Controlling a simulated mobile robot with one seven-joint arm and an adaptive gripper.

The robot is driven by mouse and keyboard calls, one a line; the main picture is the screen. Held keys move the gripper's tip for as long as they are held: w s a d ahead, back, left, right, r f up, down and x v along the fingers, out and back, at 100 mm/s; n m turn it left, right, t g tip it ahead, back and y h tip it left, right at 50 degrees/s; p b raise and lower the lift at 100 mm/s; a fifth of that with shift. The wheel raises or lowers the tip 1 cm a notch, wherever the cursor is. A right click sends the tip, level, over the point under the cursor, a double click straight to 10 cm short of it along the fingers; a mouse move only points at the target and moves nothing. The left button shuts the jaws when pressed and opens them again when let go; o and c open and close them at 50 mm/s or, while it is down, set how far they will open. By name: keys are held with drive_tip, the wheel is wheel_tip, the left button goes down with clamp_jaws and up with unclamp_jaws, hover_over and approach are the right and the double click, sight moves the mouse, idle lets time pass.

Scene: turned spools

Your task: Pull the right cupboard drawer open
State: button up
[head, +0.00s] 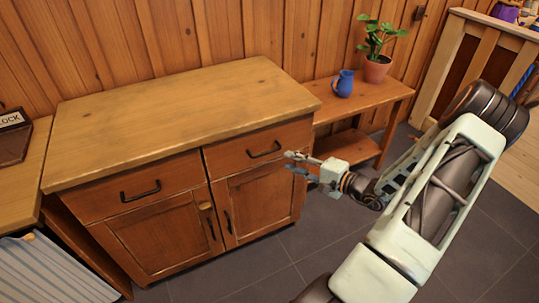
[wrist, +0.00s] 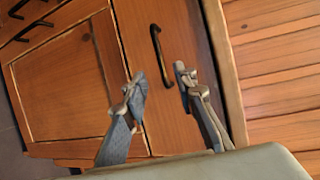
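The right cupboard drawer (head: 237,155) is a brown wooden front under the worktop, flush with the cupboard. It also shows in the wrist view (wrist: 172,122). Its dark bar handle (head: 264,150) runs level in the head view and upright in the turned wrist view (wrist: 160,56). My gripper (head: 292,162) is in front of the drawer's right part, a little right of the handle. In the wrist view my gripper (wrist: 161,84) is open and empty, its fingertips apart on either side of the handle's line. I see no contact with the handle.
Below the drawer is a cupboard door (head: 262,203) with an upright handle (head: 228,222). The left drawer (head: 140,190) is shut. A low shelf table (head: 350,108) stands to the right, bearing a blue mug (head: 344,83) and a potted plant (head: 376,68). The tiled floor (head: 290,258) in front is clear.

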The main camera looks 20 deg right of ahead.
sight(268, 152)
drive_tip(key=b+x, duration=0.1)
drive_tip(key=x, duration=0.9)
drive_tip(key=shift+w+a+f, duration=0.1)
drive_tip(key=shift+w+a, duration=0.05)
drive_tip(key=shift+w, duration=0.15)
drive_tip(key=shift+c, duration=0.2)
clamp_jaws()
